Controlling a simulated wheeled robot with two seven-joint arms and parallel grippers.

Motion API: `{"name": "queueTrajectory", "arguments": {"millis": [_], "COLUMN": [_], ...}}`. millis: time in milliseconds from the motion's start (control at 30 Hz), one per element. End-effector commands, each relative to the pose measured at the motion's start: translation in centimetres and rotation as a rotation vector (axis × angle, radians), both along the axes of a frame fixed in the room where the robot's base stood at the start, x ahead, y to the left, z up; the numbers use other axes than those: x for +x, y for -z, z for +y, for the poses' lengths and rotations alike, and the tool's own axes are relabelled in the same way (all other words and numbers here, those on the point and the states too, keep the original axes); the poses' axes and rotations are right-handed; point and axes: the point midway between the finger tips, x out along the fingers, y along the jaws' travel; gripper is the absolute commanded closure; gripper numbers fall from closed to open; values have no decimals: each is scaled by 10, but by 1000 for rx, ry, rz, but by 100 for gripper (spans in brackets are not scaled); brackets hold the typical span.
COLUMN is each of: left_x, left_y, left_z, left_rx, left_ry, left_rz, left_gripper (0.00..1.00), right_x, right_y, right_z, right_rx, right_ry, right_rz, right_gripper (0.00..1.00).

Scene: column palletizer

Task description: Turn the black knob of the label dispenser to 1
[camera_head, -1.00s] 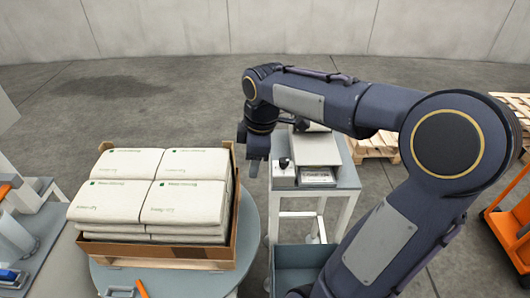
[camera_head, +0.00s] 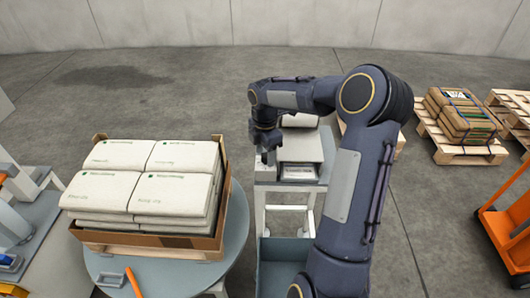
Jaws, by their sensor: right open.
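The label dispenser (camera_head: 301,147) is a pale grey box on a small grey table, right of the sack stack. Its front has a slot with a white label (camera_head: 299,172). My right gripper (camera_head: 268,157) points down over the left side of the dispenser, close to where its black knob sits. The gripper is open, but its small dark fingers merge with the knob. I cannot tell the knob apart or read its setting, nor whether the fingers touch it. My left gripper is not in view.
A tray of white sacks (camera_head: 150,185) stands on a round grey turntable (camera_head: 236,228) at left. A blue-grey bin (camera_head: 280,262) is below the dispenser table. Wooden pallets (camera_head: 455,150), one loaded with strapped brown packs, and an orange cart (camera_head: 505,225) are at right.

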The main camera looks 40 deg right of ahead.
Motion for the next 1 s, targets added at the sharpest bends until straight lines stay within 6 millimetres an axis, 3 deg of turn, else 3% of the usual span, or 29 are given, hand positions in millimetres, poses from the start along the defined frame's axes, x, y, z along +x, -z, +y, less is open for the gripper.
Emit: {"name": "queueTrajectory", "arguments": {"millis": [333, 667, 1000], "left_x": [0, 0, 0], "left_y": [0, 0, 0], "left_z": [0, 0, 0], "left_rx": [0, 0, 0], "left_ry": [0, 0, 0], "left_rz": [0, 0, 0], "left_gripper": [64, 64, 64], "right_x": [0, 0, 0], "right_y": [5, 5, 5], "right_z": [0, 0, 0], "right_rx": [0, 0, 0], "right_ry": [0, 0, 50], "right_rz": [-1, -1, -1], "right_gripper": [50, 93, 93]}}
